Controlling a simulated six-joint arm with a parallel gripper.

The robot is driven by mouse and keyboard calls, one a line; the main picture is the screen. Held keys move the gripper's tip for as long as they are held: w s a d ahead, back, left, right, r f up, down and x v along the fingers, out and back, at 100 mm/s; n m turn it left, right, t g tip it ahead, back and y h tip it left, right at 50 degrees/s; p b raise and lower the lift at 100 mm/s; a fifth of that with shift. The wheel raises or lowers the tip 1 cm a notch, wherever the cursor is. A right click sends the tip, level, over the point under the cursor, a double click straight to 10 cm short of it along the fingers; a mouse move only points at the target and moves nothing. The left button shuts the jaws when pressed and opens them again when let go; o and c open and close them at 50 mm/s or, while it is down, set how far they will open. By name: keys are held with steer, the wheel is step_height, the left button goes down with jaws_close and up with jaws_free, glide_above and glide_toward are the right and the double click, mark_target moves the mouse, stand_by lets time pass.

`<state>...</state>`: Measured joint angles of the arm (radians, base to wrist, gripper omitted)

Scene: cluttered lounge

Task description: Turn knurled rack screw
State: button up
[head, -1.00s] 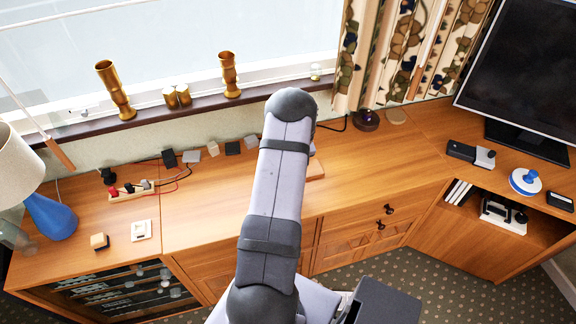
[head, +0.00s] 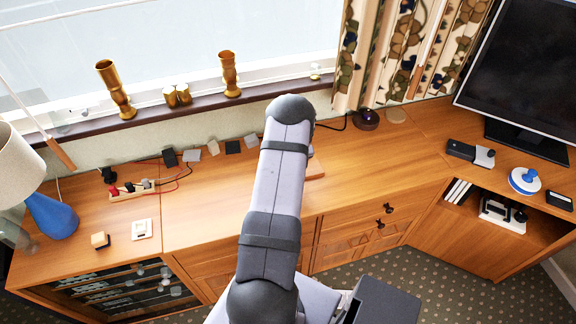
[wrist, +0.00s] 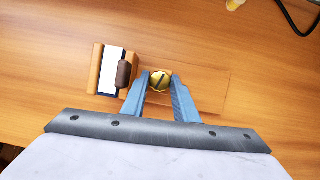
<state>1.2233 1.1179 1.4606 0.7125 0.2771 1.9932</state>
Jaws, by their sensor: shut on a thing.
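In the wrist view the knurled rack screw is a round brass-coloured head (wrist: 160,81) with a dark slot across it. My gripper (wrist: 160,84) has its two blue fingers closed on either side of the screw head. The slot runs slightly tilted from upright in the picture. The screw sits over a flat wooden board (wrist: 204,88). In the head view my arm hides the screw and the gripper, and only a corner of the board (head: 316,168) shows.
A wooden block with a white face and a dark brown handle (wrist: 112,70) stands just left of the fingers. A small yellowish thing (wrist: 235,4) and a black cable (wrist: 298,18) lie at the far right. In the head view a socket strip (head: 132,190) lies left on the cabinet.

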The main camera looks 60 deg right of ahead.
steer(key=n+b, duration=0.2)
steer(key=b, duration=0.1)
steer(key=shift+s+d+f+n+t+y, duration=0.1)
steer(key=shift+d+f+n+t+y, duration=0.1)
steer(key=shift+n+t+y, duration=0.15)
steer(key=n+y+b, duration=0.1)
steer(key=n+b, duration=0.1)
steer(key=n+y+b, duration=0.1)
steer(key=n+b, duration=0.1)
steer(key=n, duration=0.1)
steer(key=shift+d+n+t, duration=0.1)
steer(key=shift+n+t, duration=0.15)
steer(key=n+y+b, duration=0.1)
steer(key=n+b, duration=0.2)
steer(key=shift+d+n+y, duration=0.15)
steer(key=shift+n+y, duration=0.15)
steer(key=shift+y, duration=0.05)
steer(key=shift+r+n+g+y+b, duration=0.15)
steer(key=shift+n+g+y+b, duration=0.35)
steer(key=shift+n+b, duration=1)
steer(key=shift+n, duration=0.4)
steer(key=shift+r, duration=0.1)
steer(key=o, duration=0.8)
